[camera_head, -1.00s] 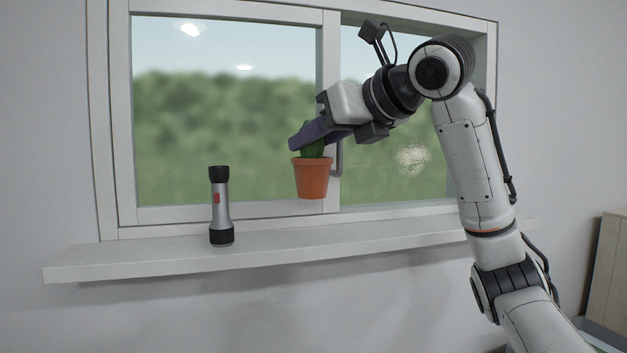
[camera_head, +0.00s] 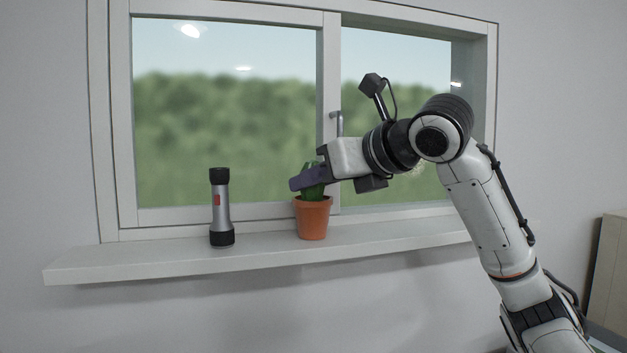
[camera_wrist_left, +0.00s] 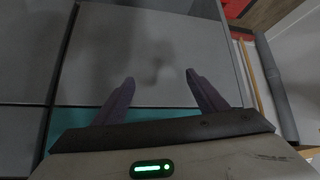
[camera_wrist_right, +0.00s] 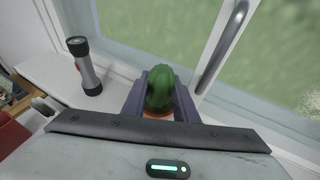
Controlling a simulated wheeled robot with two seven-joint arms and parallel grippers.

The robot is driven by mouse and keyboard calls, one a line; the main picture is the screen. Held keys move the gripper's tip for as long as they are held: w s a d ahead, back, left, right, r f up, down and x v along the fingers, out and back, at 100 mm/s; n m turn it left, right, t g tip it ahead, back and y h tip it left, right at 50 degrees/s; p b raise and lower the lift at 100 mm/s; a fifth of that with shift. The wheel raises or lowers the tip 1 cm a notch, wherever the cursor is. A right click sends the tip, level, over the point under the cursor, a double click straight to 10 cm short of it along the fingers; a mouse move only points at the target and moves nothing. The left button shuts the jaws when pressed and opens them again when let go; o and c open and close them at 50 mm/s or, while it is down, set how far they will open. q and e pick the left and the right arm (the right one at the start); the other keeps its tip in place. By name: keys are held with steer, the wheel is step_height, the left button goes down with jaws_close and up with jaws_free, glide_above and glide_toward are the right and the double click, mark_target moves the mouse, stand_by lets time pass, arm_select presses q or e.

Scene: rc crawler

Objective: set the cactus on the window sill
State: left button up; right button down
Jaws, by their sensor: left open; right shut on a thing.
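The green cactus (camera_head: 312,192) in its terracotta pot (camera_head: 312,219) is upright at the window sill (camera_head: 390,239), right of a flashlight. The pot's base appears to be at the sill's surface; I cannot tell for sure that it touches. My right gripper (camera_head: 308,178) is shut on the cactus, coming from the right. In the right wrist view the cactus (camera_wrist_right: 160,92) sits between the two fingers, with the pot mostly hidden below. My left gripper (camera_wrist_left: 160,88) is open and empty in the left wrist view; it does not show in the head view.
A silver and black flashlight (camera_head: 221,208) stands upright on the sill to the left of the pot. The window handle (camera_head: 336,124) and frame are just behind my right gripper. The sill is bare right of the pot. A beige box-like thing (camera_head: 608,270) is at far right.

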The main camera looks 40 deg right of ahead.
steer(key=shift+f, duration=0.2)
steer(key=c, duration=1.4)
jaws_free()
steer(key=shift+r, duration=0.15)
steer(key=shift+s+r, duration=0.15)
steer(key=v, duration=1.1)
steer(key=shift+s, duration=0.35)
